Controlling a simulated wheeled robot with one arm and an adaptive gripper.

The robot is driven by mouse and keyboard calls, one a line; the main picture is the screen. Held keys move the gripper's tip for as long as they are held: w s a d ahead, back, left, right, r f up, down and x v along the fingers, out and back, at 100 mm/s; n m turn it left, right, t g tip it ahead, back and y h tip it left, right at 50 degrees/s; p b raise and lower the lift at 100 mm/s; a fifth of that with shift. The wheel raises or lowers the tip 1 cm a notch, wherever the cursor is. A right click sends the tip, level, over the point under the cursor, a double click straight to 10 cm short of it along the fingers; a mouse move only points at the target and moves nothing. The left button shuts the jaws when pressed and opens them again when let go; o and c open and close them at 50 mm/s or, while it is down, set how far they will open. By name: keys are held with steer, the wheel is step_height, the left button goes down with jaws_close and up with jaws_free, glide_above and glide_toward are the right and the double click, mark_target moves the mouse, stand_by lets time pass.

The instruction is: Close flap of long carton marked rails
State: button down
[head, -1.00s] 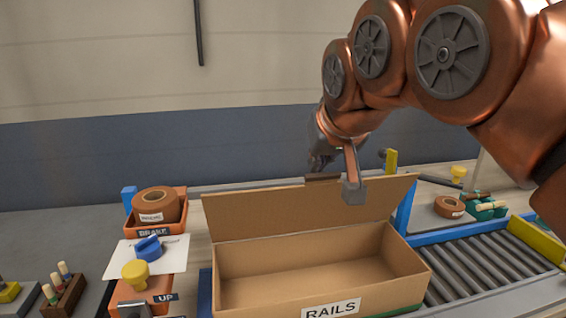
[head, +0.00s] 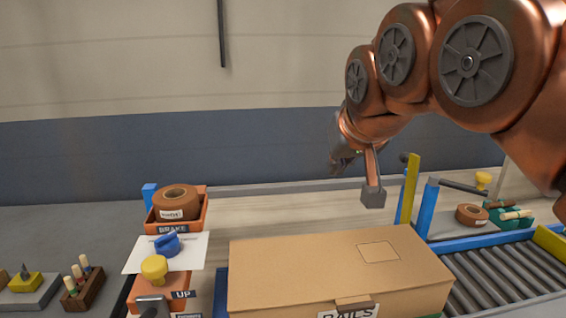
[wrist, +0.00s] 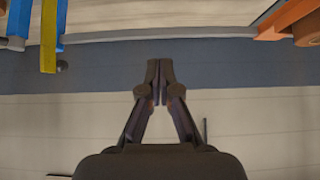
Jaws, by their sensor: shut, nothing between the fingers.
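The long carton (head: 300,275) marked RAILS stands at the bottom centre of the head view. Its flap (head: 335,262) lies flat across the top, and a brown tab (head: 355,303) hangs over the front edge, partly covering the RAILS label (head: 335,314). The carton's inside is hidden. My gripper (head: 373,197) is above and behind the carton's back edge, apart from it. In the wrist view my gripper's fingers (wrist: 160,75) are together with nothing between them. The carton does not show in the wrist view.
Left of the carton are an orange tray with a brown roll (head: 176,203), a yellow knob (head: 154,267) and a blue part (head: 167,244). A roller conveyor (head: 500,270) lies right. Blue (head: 427,208) and yellow (head: 408,190) posts stand behind the carton, near my gripper.

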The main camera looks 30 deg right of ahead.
steer(key=shift+w+d+f, duration=0.1)
steer(key=shift+w, duration=0.05)
steer(key=v, duration=1.2)
